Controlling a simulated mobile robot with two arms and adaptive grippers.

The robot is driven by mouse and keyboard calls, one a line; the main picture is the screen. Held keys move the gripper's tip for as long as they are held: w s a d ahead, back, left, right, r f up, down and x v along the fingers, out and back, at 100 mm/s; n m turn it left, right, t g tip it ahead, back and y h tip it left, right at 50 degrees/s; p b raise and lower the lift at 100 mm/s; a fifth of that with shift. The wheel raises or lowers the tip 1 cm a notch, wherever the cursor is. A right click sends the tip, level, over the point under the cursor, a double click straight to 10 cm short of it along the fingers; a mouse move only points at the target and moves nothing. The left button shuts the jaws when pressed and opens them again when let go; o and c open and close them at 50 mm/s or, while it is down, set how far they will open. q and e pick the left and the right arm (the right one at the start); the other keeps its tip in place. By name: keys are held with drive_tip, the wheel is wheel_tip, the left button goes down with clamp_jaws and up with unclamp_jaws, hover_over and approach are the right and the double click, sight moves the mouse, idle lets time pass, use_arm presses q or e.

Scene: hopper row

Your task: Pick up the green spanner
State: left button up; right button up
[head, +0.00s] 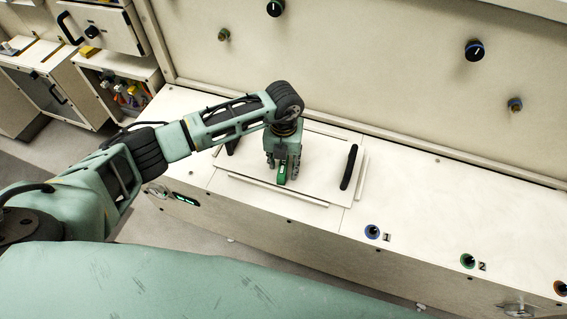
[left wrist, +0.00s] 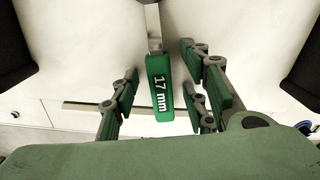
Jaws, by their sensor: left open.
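The green spanner (head: 282,172) lies on the white lid panel, below my left gripper. In the left wrist view its green handle (left wrist: 160,88), marked "17 mm", lies between the open fingers, with a grey metal shaft running toward the top of the picture. My left gripper (head: 283,170) points down over the spanner. In the left wrist view its fingers (left wrist: 160,100) stand apart on both sides of the handle, with gaps and no visible contact. The far end of the spanner is cut off there. My right gripper is in neither view.
The lid panel (head: 318,187) has a black handle (head: 349,167) at its right and another at its left, partly behind my arm. Numbered knobs (head: 372,231) sit on the bench top to the right. A wall panel with knobs (head: 474,50) rises behind. Shelves with bottles stand at far left.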

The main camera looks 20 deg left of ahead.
sight(287, 163)
use_arm(q)
drive_tip(key=shift+f, duration=0.1)
clamp_jaws()
idle(0.3)
drive_tip(key=shift+r+p, duration=0.55)
drive_tip(key=shift+r, duration=0.1)
drive_tip(key=r+p, duration=0.1)
drive_tip(key=r, duration=0.1)
drive_tip(key=d+r+p, duration=0.1)
drive_tip(key=shift+r+p, duration=0.35)
drive_tip(key=shift+r, duration=0.05)
drive_tip(key=d+r+p, duration=0.1)
drive_tip(key=d+r, duration=0.5)
drive_tip(key=d, duration=0.4)
drive_tip(key=shift+w+d, duration=0.25)
drive_tip(key=shift+d, duration=0.1)
